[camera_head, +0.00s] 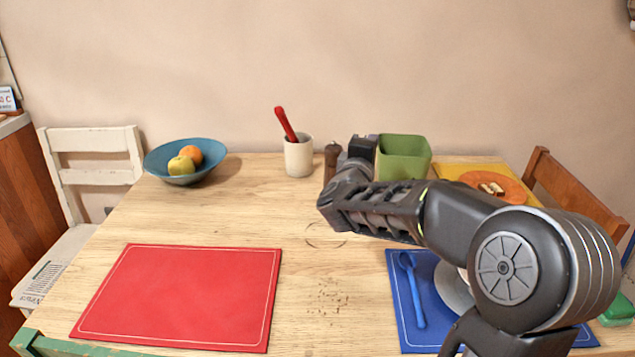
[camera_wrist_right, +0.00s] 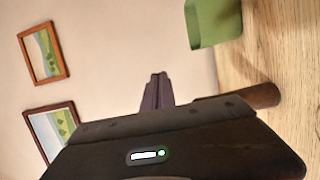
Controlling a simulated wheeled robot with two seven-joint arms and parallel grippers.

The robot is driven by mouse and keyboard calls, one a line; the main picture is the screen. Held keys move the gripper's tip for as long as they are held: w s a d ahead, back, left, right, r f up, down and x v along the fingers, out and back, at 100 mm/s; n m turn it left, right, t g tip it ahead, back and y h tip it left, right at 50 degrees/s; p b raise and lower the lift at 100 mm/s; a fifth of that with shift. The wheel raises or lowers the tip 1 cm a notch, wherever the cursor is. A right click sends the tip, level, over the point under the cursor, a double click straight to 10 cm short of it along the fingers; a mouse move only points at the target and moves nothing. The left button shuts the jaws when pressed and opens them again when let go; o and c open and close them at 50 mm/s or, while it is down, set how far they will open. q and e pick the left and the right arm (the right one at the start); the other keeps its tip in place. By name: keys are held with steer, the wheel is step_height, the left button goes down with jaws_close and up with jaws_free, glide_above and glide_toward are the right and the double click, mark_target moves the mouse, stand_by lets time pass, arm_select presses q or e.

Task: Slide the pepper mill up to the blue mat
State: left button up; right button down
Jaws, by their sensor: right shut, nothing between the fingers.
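The dark brown pepper mill (camera_head: 332,160) stands upright near the back of the table, partly hidden by my right gripper. In the right wrist view, which is turned sideways, part of the mill (camera_wrist_right: 262,95) shows past the gripper body. My right gripper (camera_head: 362,145) is just right of the mill, shut and empty. Its closed fingers show in the wrist view (camera_wrist_right: 157,90). I cannot tell whether it touches the mill. The blue mat (camera_head: 403,310) lies at the front right, partly covered by my right arm. My left gripper is out of view.
A green container (camera_head: 404,157) stands close right of the gripper. A white cup (camera_head: 298,157) with a red-handled utensil is left of the mill. A blue spoon (camera_head: 412,290) and a partly hidden plate (camera_head: 452,288) are on the blue mat.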

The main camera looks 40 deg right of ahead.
steer(key=b, duration=0.1)
glide_above(333, 173)
steer(key=w+a, duration=0.2)
steer(key=w, duration=0.3)
step_height(333, 173, down, 15)
steer(key=b, duration=0.5)
steer(key=shift+w+d+b, duration=0.1)
steer(key=shift+b, duration=0.3)
steer(key=shift+f, duration=0.2)
steer(key=shift+s+d+r+b, duration=0.15)
steer(key=shift+s+b, duration=0.15)
steer(key=shift+s, duration=0.2)
